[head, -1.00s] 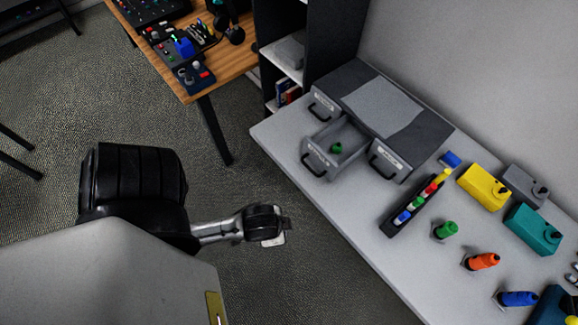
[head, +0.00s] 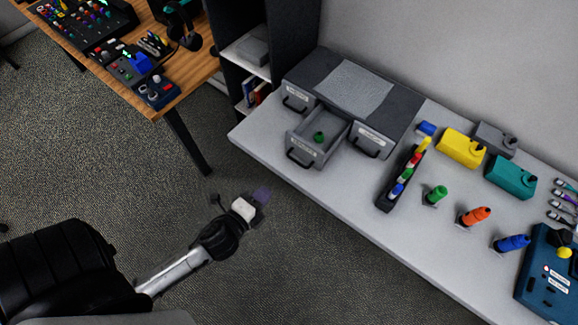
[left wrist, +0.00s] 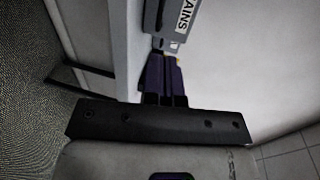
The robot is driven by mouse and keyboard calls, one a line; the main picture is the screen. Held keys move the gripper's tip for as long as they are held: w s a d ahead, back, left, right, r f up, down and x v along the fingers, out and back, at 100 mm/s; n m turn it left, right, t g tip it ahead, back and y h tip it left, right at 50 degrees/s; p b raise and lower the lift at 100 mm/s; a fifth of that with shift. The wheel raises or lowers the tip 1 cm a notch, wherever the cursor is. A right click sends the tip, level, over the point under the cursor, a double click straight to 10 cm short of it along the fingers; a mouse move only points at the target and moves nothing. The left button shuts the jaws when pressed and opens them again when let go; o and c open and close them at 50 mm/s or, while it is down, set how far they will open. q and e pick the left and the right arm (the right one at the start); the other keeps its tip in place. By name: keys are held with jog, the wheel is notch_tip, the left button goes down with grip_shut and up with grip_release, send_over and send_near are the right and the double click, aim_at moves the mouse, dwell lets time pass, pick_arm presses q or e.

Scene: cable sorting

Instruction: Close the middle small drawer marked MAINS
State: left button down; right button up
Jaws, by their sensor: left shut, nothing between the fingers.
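The middle small drawer (head: 303,153) is pulled out from the grey drawer unit on the bench, between two shut drawers. A small green object (head: 319,137) lies inside it. Its front has a dark handle and a label too small to read in the head view. The left wrist view shows a grey drawer front (left wrist: 172,20) with the end of a label reading "AINS". My left gripper (head: 262,193) is off the bench's front edge, short of the open drawer. In the left wrist view its dark fingers (left wrist: 164,60) are together and empty, pointing at the drawer front. My right gripper is not in view.
The white bench (head: 275,165) carries the drawer unit (head: 300,70). To its right are a black tray (head: 385,202) of coloured pieces, a yellow box (head: 460,148) and a teal box (head: 511,177). A wooden desk (head: 190,75) stands at the upper left. The bench before the drawer is clear.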

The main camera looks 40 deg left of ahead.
pick_arm(q)
jog(key=x, duration=1.2)
jog(key=shift+w+b, duration=0.4)
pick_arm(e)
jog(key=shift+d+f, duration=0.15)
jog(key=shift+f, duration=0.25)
